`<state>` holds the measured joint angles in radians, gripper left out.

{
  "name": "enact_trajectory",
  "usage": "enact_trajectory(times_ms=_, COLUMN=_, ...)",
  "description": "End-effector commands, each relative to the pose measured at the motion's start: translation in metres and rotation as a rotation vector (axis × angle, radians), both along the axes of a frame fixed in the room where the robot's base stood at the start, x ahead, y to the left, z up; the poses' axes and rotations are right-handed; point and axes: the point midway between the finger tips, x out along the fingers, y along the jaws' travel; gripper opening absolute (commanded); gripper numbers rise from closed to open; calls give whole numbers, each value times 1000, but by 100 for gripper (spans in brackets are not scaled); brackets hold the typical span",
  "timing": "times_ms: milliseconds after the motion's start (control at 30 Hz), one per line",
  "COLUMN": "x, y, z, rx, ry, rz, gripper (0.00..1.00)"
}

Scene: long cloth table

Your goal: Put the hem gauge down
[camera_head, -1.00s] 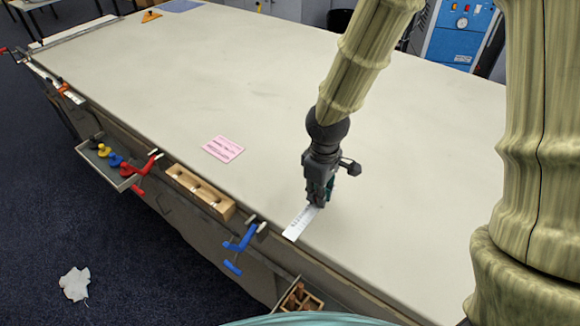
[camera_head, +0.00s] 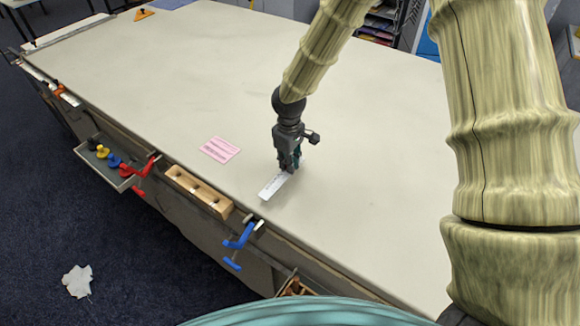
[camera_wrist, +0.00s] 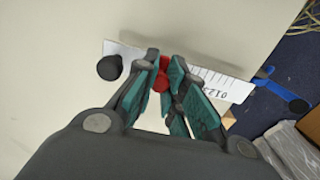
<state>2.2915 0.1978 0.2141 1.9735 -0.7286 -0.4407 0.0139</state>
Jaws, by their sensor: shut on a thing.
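The hem gauge, a flat white ruler-like strip with dark marks and digits, shows in the head view (camera_head: 271,187) near the table's front edge. In the wrist view the gauge (camera_wrist: 232,88) has a red slider (camera_wrist: 161,80) between the fingers. My gripper (camera_head: 289,170) points down and is shut on the gauge in the head view; it also fills the middle of the wrist view (camera_wrist: 168,85). The gauge is over or on the cloth table (camera_head: 370,150); I cannot tell if it touches. Its far end is partly hidden by the fingers.
A pink printed card (camera_head: 220,150) lies left of the gauge. A wooden block with holes (camera_head: 198,191), a blue clamp (camera_head: 240,241), a red clamp (camera_head: 143,172) and a grey tray (camera_head: 106,161) line the front edge. The table behind and right of my gripper is clear.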

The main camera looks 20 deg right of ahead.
Motion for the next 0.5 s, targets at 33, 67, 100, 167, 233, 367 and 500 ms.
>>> enact_trajectory(times_ms=33, x=-3, y=0, z=-5, rx=-1, ry=6, rz=1, gripper=0)
enact_trajectory(times_ms=67, x=-3, y=0, z=-8, rx=-1, ry=6, rz=0, gripper=0)
enact_trajectory(times_ms=100, x=-3, y=0, z=-13, rx=-1, ry=6, rz=0, gripper=0)
enact_trajectory(times_ms=167, x=-2, y=-1, z=-18, rx=-1, ry=5, rz=0, gripper=0)
enact_trajectory(times_ms=233, x=-2, y=-1, z=-24, rx=0, ry=4, rz=0, gripper=0)
enact_trajectory(times_ms=367, x=-2, y=-1, z=-29, rx=-1, ry=3, rz=0, gripper=0)
enact_trajectory(times_ms=500, x=-2, y=-1, z=-30, rx=0, ry=2, rz=0, gripper=0)
